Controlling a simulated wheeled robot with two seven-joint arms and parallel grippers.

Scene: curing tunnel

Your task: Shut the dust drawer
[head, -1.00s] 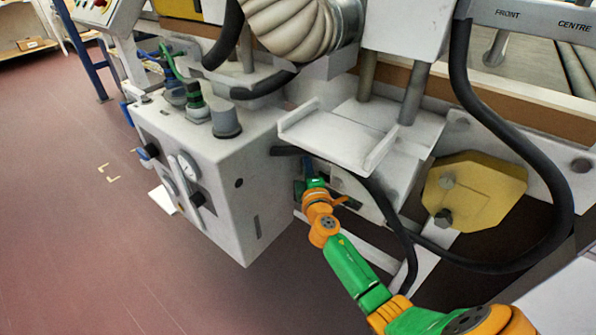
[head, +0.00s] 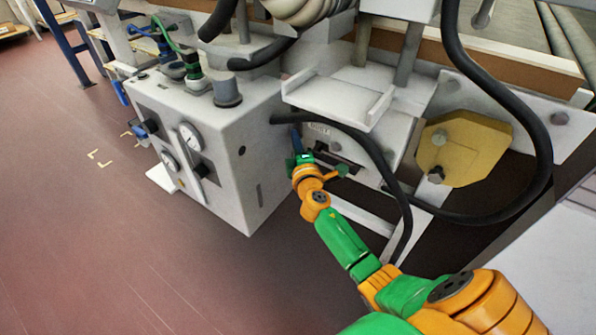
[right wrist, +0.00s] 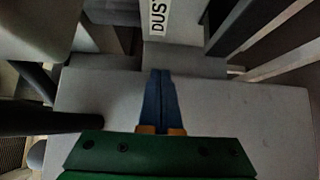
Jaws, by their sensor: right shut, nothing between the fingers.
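The dust drawer's pale front (head: 352,143) is low under the white shelf in the head view, with a small label and a dark slot-like handle. A black hose crosses in front of it. Part of the label (right wrist: 157,18), reading "DUS", shows at the top of the right wrist view. How far out the drawer stands I cannot tell. My right gripper (head: 296,138) is at the drawer's left side, by the grey cabinet. Its blue fingers (right wrist: 160,75) are together and empty, pointing towards the label side. Whether they touch anything is unclear. My left gripper is not in view.
The grey cabinet (head: 225,160) with gauges stands close on the left. The white shelf (head: 338,100) overhangs the drawer. The black hose (head: 385,175) loops down at the right, near a yellow plate (head: 465,150). Open red floor (head: 90,230) lies to the left.

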